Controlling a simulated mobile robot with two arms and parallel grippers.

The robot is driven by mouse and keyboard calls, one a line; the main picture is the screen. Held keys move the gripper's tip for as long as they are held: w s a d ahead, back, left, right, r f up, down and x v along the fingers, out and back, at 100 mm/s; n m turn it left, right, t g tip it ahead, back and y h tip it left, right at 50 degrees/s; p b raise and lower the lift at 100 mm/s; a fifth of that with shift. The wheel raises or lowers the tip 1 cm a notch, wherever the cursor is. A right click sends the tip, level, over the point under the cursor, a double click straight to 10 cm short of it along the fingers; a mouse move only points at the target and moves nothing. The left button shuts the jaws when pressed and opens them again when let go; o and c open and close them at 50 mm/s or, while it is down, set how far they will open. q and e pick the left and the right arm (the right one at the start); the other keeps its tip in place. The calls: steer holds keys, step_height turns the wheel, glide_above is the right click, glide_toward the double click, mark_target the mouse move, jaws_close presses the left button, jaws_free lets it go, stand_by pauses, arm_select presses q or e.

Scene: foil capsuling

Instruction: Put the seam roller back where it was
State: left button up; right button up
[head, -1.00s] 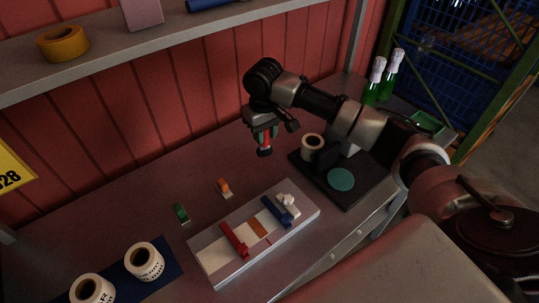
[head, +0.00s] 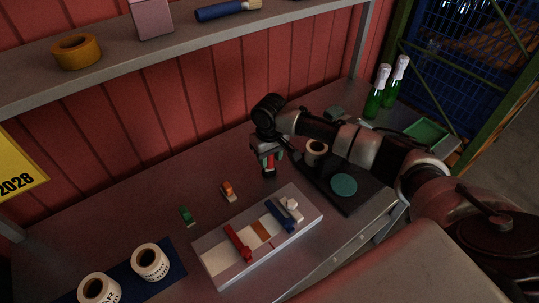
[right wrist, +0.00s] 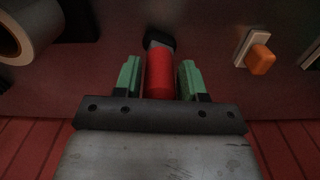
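The seam roller, seemingly the upright red handle with a dark lower end (head: 269,166), is on the table behind the long board or just above it. It also shows in the right wrist view (right wrist: 160,75). My right gripper (head: 268,155) points down over it. In the right wrist view its green fingers (right wrist: 160,80) stand on both sides of the red handle, with a narrow gap visible at each side. I cannot tell for sure whether the dark end touches the table. My left gripper is not in view.
A pale board (head: 225,264) with red and blue bars lies in front. Small orange (head: 228,191) and green (head: 187,216) pieces lie to the left. A black stand (head: 350,203) with a teal disc is at right. Green bottles (head: 374,102) stand behind. A shelf (head: 110,68) runs above.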

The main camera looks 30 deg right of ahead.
steer(key=shift+o, duration=1.2)
step_height(320, 180, up, 12)
steer(key=shift+r+b, duration=0.15)
steer(key=shift+b, duration=0.85)
steer(key=shift+s, duration=0.1)
